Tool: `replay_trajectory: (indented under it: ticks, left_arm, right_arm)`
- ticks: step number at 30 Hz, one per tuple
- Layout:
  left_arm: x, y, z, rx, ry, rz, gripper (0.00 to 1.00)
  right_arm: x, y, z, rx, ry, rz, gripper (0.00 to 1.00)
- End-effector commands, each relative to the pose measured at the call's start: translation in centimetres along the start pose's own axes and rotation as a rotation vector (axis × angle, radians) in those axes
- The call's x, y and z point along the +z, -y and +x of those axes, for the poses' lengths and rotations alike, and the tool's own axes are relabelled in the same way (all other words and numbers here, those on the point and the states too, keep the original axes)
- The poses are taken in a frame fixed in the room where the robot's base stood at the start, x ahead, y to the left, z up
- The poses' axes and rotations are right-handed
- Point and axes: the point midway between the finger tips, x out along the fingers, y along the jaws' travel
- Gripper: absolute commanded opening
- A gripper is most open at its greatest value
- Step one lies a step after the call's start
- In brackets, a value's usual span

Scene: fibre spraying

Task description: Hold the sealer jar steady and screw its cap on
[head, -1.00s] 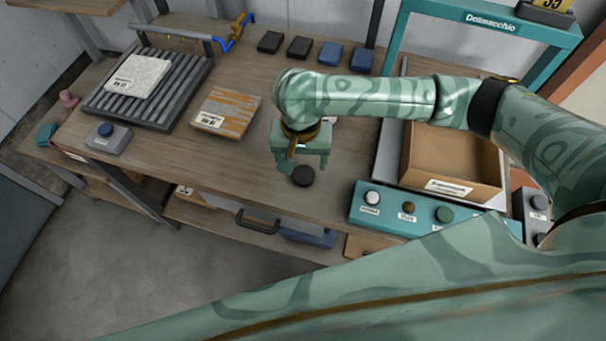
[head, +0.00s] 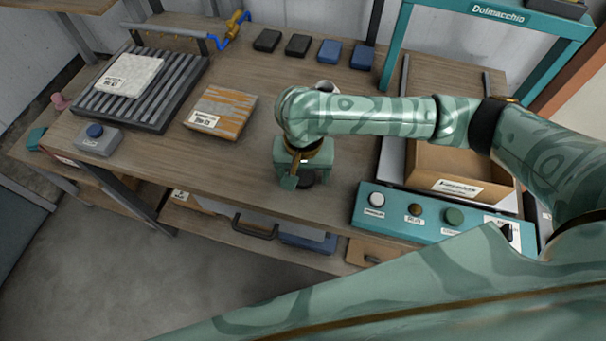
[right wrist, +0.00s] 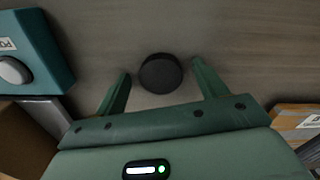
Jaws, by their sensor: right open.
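A round black cap (head: 307,182) lies on the wooden bench near its front edge, partly hidden by my right gripper (head: 302,183). In the right wrist view, the cap (right wrist: 160,74) lies between the two spread fingertips of the open right gripper (right wrist: 161,68), with a gap on each side. The gripper is empty and points down over the cap. I cannot make out the sealer jar; a small pale round shape (head: 327,86) shows behind my right arm, but I cannot tell what it is. My left gripper is out of view.
A teal button panel (head: 366,212) and a cardboard box (head: 440,165) stand right of the gripper. An orange-striped package (head: 222,112) and a ribbed rack (head: 165,103) lie left. Several dark and blue blocks (head: 330,50) line the back. Bench between is clear.

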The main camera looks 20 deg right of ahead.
Motion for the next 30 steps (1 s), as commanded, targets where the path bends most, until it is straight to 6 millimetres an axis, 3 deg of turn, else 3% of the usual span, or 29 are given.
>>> replay_trajectory:
  ticks: [3,8,20,27,30]
  left_arm:
    - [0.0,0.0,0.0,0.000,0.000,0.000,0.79]
    - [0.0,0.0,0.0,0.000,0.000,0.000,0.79]
    - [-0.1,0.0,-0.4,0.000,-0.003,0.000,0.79]
    - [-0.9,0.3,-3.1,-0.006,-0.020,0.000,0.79]
    - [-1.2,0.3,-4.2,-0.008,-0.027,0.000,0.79]
  right_arm:
    - [0.0,0.0,0.0,0.000,0.000,0.000,0.69]
    - [0.0,0.0,0.0,0.000,0.000,0.000,0.25]
    - [0.0,0.0,-0.5,0.000,-0.001,0.000,0.25]
    - [0.0,0.0,-3.8,-0.001,-0.004,0.001,0.25]
    - [0.2,1.6,-5.6,-0.003,-0.004,-0.003,0.25]
